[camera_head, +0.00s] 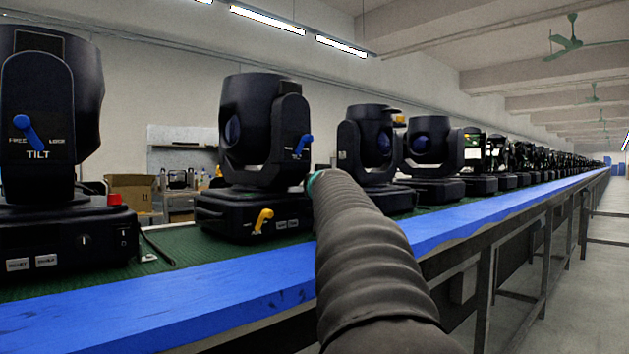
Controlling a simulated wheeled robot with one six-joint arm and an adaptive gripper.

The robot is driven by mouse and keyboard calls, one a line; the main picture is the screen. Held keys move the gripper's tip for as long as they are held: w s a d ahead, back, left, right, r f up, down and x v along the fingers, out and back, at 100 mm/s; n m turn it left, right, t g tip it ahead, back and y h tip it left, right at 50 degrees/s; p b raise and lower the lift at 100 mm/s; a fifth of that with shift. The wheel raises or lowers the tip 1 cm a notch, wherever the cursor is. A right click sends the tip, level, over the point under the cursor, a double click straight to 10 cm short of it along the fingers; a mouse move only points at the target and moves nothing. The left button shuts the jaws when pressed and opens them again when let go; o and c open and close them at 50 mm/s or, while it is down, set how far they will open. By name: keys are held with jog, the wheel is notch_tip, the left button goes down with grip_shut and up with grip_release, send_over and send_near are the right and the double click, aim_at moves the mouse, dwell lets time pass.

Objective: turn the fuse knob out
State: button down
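The nearest moving-head light (60,225) stands at the left, with TILT and FREE/LOCK lettering on its arm. A small round dark part with a white mark (83,240) sits on the front of its base; it may be the fuse knob, but it is too small to tell. A red cap (114,199) is on top of that base. My arm, in a black ribbed sleeve, reaches from the lower right toward the second light (262,140). A teal ring shows at the arm's far end. My gripper's fingers are not visible.
The lights stand in a long row on a green-topped bench (165,255) with a blue front edge (200,300). A blue lever (30,133) and a yellow lever (263,220) stick out from the lights. A dark cable (158,248) lies between the first two bases. The right aisle is clear.

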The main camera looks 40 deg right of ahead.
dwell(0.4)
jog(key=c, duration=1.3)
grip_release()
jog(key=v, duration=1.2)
